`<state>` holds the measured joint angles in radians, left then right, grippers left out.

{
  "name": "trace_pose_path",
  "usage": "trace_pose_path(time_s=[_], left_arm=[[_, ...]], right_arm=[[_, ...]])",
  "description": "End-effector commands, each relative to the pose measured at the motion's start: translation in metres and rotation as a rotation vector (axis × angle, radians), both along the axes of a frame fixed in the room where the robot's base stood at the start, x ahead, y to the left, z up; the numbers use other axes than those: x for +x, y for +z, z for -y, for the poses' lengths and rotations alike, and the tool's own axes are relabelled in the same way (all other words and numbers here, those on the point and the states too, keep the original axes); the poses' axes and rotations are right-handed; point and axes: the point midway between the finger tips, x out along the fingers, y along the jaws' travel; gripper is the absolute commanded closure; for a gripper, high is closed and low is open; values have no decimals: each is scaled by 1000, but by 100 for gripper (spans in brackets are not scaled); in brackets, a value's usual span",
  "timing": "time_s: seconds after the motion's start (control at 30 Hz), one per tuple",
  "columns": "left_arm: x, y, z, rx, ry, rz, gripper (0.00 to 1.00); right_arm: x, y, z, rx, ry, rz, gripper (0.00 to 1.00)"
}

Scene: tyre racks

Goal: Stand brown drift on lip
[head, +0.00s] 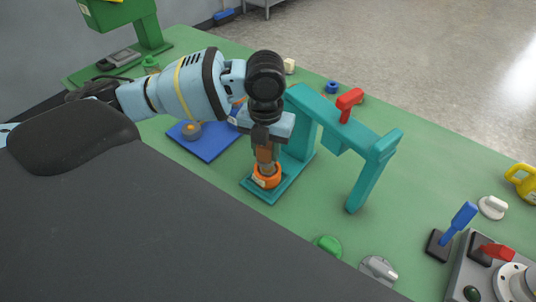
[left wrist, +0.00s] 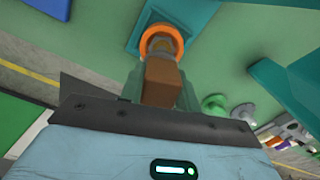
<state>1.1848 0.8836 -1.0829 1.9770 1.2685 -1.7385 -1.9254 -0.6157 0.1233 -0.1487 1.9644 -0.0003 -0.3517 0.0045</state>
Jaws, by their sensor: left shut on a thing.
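My left gripper (head: 266,143) is shut on the brown drift (head: 266,154) and holds it roughly upright, pointing down. The drift is directly over an orange ring (head: 266,181) with a grey piece in its middle. The ring sits on the base plate of a teal press-like stand (head: 301,121). In the left wrist view the brown drift (left wrist: 162,82) is between the fingers, its far end lined up with the orange ring (left wrist: 155,30). I cannot tell whether the drift's lower end touches the lip. My right gripper is not in view.
The teal stand's arm with a red handle (head: 349,101) rises just right of my gripper. A blue plate (head: 213,149) lies to the left. A green knob (head: 328,245), a grey knob (head: 379,269) and a control box with levers (head: 470,272) line the near right side.

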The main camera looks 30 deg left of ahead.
Motion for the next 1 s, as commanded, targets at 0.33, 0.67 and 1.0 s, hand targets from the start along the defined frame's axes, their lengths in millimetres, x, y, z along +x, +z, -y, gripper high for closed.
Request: trace_pose_path(time_s=[0.33, 0.67, 1.0], left_arm=[[8, -21, -1, 1, 0, 0, 94], [8, -35, -1, 0, 0, 4, 94], [8, -38, -1, 0, 0, 4, 49]], right_arm=[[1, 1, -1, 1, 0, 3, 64], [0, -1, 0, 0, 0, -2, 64], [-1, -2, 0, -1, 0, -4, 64]])
